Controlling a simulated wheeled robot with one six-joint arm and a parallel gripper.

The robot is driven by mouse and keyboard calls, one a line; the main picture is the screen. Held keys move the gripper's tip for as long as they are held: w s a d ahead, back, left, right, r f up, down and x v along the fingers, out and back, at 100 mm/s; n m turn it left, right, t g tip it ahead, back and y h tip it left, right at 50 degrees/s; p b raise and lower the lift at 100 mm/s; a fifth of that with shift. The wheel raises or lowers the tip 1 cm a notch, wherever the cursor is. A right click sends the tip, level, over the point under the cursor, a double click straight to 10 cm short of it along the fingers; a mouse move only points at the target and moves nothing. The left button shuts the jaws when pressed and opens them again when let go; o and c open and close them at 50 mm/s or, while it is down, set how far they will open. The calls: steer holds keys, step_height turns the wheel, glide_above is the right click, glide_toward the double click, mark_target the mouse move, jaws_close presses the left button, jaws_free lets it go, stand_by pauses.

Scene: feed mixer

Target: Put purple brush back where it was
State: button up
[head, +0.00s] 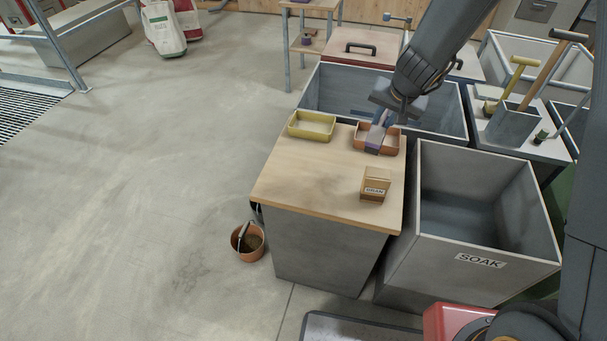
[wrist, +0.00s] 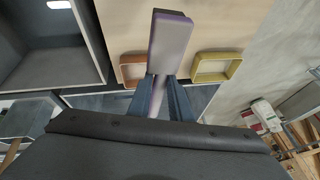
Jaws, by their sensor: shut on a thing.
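The purple brush (head: 375,139) is in my gripper (head: 382,117), and its head shows over the orange tray in the head view. In the wrist view, the brush (wrist: 171,45) shows a pale face with a purple edge. Its handle runs between the closed fingers of my gripper (wrist: 163,82). The orange tray (head: 393,146) is partly hidden by the brush; it also shows in the wrist view (wrist: 127,77). I cannot tell whether the brush touches the tray.
A yellow tray (head: 312,126) sits left of the orange one on the wooden top (head: 310,178). A small box (head: 375,184) stands near the front right. An open SOAK bin (head: 470,250) is to the right. A bucket (head: 247,242) is on the floor.

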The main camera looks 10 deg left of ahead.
steer(key=s+a+f+p, duration=0.1)
steer(key=a+f+p, duration=0.1)
steer(key=a, duration=0.8)
steer(key=shift+s+a+n, duration=0.15)
steer(key=shift+a+n, duration=0.15)
steer(key=shift+a, duration=0.1)
steer(key=shift+n, duration=0.3)
steer(key=s+a+f+p, duration=0.1)
steer(key=a, duration=0.2)
steer(key=s+a+f, duration=0.1)
steer(key=a, duration=0.2)
steer(key=s+a+f+p, duration=0.1)
steer(key=a, duration=0.2)
steer(key=shift+f+p, duration=0.2)
steer(key=shift+p, duration=0.15)
jaws_close()
steer(key=shift+a+f+b, duration=0.1)
steer(key=shift+f+b, duration=1.5)
steer(key=shift+f, duration=3.45)
steer(key=o, duration=0.9)
jaws_free()
